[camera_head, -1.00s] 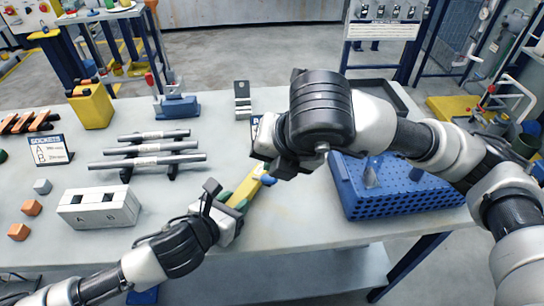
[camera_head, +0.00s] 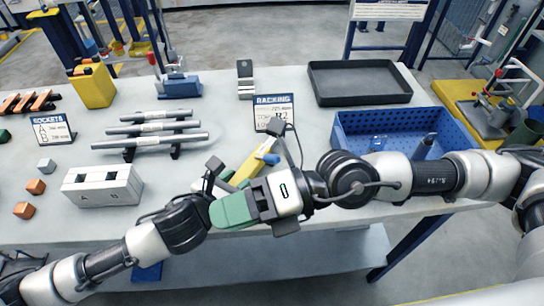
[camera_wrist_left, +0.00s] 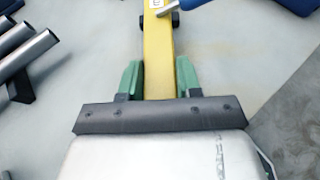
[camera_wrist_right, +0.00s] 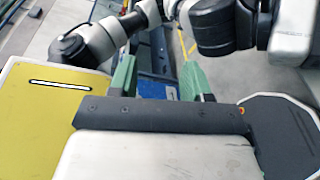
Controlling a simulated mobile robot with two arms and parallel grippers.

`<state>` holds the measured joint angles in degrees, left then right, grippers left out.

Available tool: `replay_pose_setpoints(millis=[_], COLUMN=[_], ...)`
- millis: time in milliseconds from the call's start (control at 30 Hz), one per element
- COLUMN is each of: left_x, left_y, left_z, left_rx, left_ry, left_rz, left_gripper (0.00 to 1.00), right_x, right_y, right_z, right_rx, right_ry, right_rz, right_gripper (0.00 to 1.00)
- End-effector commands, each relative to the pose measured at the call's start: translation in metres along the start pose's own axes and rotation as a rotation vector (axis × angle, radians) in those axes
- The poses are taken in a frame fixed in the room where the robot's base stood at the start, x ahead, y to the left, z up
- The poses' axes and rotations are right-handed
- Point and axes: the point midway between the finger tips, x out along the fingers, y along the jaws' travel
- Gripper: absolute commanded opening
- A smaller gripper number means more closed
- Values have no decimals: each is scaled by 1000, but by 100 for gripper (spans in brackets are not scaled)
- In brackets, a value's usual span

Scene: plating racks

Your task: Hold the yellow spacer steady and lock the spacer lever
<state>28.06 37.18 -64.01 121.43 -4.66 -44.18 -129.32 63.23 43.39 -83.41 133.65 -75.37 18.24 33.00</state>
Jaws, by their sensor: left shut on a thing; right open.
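The yellow spacer (camera_head: 252,167) lies slanted on the table near its front edge, partly hidden by my arms in the head view. Its blue lever (camera_head: 268,158) sticks out near the far end; a blue piece of it also shows at the top of the left wrist view (camera_wrist_left: 182,6). My left gripper (camera_wrist_left: 158,78) is shut on the spacer (camera_wrist_left: 158,45), one green finger on each side. My right gripper (camera_head: 232,210) is open and empty, in front of the spacer and apart from the lever. In the right wrist view its fingers (camera_wrist_right: 160,80) have nothing between them.
The racking sign (camera_head: 274,112) stands behind the spacer. A blue perforated crate (camera_head: 375,120) and a black tray (camera_head: 360,82) are at right. Metal bars (camera_head: 150,143) and a grey block with slots (camera_head: 100,187) are at left. A yellow surface (camera_wrist_right: 40,115) fills the right wrist view's left side.

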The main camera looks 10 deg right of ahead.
Motion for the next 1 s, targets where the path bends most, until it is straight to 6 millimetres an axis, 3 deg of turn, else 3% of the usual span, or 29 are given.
replay_pose_setpoints(millis=[100, 233, 500, 733, 867, 1000], left_x=[0, 0, 0, 0, 0, 0], left_y=[0, 0, 0, 0, 0, 0], left_z=[0, 0, 0, 0, 0, 0], left_rx=[0, 0, 0, 0, 0, 0], left_ry=[1, 1, 0, 0, 0, 0], left_rz=[1, 1, 1, 1, 1, 0], left_gripper=[0, 0, 0, 0, 0, 0], right_x=[-9, -26, -84, -120, -125, -118], right_y=[-1, -16, -85, -126, -134, -142], right_z=[10, 26, 37, 24, 24, 38], right_rx=[1, 3, 11, 11, 7, 4], right_ry=[-185, -429, -867, -996, -1010, -1011], right_rz=[93, 93, -234, -517, -571, -574], right_gripper=[48, 48, 48, 48, 48, 48])
